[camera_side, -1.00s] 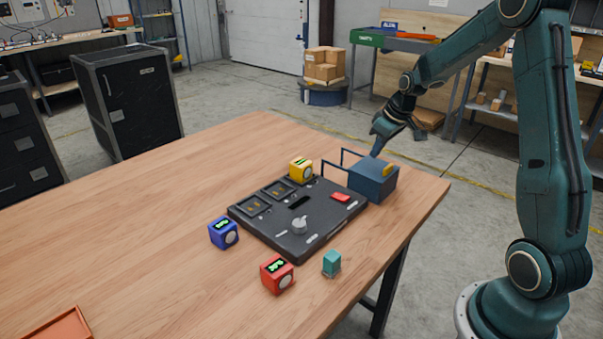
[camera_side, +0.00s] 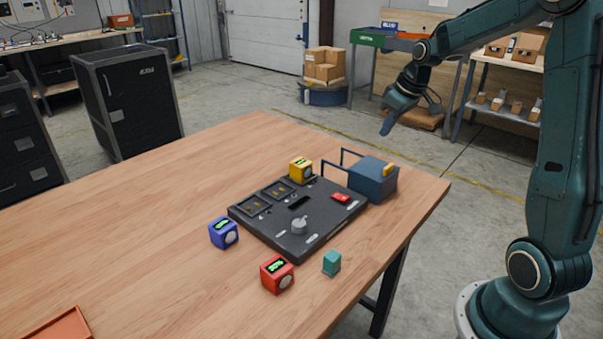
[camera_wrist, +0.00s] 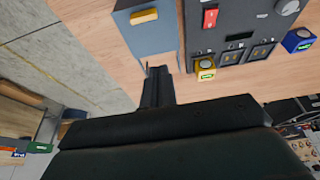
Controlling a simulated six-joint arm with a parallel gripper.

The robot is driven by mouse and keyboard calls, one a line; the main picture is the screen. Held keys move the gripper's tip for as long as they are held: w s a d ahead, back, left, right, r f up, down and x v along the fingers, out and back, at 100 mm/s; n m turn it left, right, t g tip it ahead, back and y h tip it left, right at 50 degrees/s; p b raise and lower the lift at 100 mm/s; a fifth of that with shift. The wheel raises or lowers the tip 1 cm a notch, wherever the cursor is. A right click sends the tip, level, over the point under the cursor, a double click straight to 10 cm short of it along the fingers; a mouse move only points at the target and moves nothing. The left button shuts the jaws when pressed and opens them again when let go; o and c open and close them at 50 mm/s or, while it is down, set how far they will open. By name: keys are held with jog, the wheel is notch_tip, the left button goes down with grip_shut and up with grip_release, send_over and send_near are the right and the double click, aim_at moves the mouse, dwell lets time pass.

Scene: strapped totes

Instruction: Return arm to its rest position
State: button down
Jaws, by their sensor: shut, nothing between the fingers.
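My gripper (camera_side: 385,131) is shut and empty. In the side view it hangs in the air above and behind the blue-grey tote (camera_side: 372,180), clear of it and of the table. In the wrist view the shut fingers (camera_wrist: 158,75) show in front of the tote (camera_wrist: 147,32). The tote has a yellow latch (camera_side: 389,169) and sits at the table's right edge, beside the black panel (camera_side: 285,240).
A yellow cube (camera_side: 301,170), a blue cube (camera_side: 223,232), a red cube (camera_side: 277,275) and a teal block (camera_side: 332,263) stand around the panel on the wooden table (camera_side: 140,220). An orange tray (camera_side: 58,330) lies at the near left. The air around my gripper is free.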

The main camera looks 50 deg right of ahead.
jog(key=s+a+r, duration=0.4)
jog(key=a, duration=0.3)
jog(key=s+a+r, duration=0.3)
jog(key=s+a, duration=0.1)
jog(key=a, duration=0.4)
jog(key=s+a+t, duration=0.1)
jog(key=s+a, duration=0.7)
jog(key=s, duration=0.5)
jog(key=shift+s+f+t, duration=0.15)
jog(key=shift+t, duration=0.15)
